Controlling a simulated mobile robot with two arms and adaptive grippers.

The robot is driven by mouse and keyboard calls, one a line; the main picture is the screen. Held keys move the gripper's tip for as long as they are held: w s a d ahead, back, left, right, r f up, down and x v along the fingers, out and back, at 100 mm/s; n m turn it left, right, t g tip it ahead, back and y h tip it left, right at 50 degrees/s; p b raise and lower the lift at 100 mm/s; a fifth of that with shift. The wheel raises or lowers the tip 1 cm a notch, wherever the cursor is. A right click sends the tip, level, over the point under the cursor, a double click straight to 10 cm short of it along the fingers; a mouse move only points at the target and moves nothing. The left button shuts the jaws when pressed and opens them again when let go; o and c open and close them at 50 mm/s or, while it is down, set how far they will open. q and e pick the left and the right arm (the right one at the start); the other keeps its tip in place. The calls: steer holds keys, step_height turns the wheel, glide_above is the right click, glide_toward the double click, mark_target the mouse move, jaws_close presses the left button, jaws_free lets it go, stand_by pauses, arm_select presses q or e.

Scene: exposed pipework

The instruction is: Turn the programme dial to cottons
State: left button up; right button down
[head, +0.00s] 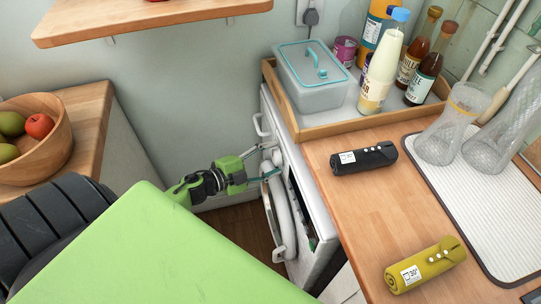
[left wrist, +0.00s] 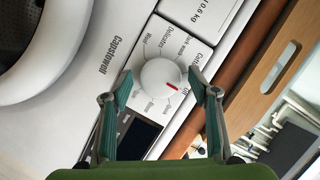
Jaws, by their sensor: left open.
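The white programme dial (left wrist: 160,80) shows in the left wrist view on the washing machine's front panel. Its red mark points right and slightly down in that picture, below the partly covered cottons label (left wrist: 199,58). My left gripper (left wrist: 160,86) is open, with one finger on each side of the dial; whether they touch it I cannot tell. In the head view my left gripper (head: 265,165) is at the upper front of the white washing machine (head: 311,210), and hides the dial. My right gripper is not in view.
The round door (head: 281,215) is just below my left gripper. The wooden worktop (head: 352,208) above holds a wooden tray (head: 345,128) of bottles, a black roll (head: 364,159) and a yellow roll (head: 425,265). A fruit bowl (head: 60,150) stands on the left counter.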

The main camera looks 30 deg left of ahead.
arm_select(q)
steer(key=c, duration=1.1)
steer(key=shift+r+n+p, duration=0.25)
steer(key=shift+n+p, duration=0.05)
steer(key=shift+p, duration=0.45)
steer(key=n+g+h+p, duration=0.1)
steer(key=n+p, duration=0.1)
steer(key=p, duration=0.3)
steer(key=shift+a+r+g, duration=0.1)
steer(key=shift+g, duration=0.3)
steer(key=shift+w+n+g+p, duration=0.1)
steer(key=shift+n+g+p, duration=0.2)
steer(key=shift+n+p, duration=0.5)
steer(key=shift+n+g+h, duration=0.3)
steer(key=shift+n+h, duration=0.2)
steer(key=shift+n, duration=0.2)
steer(key=shift+f, duration=0.25)
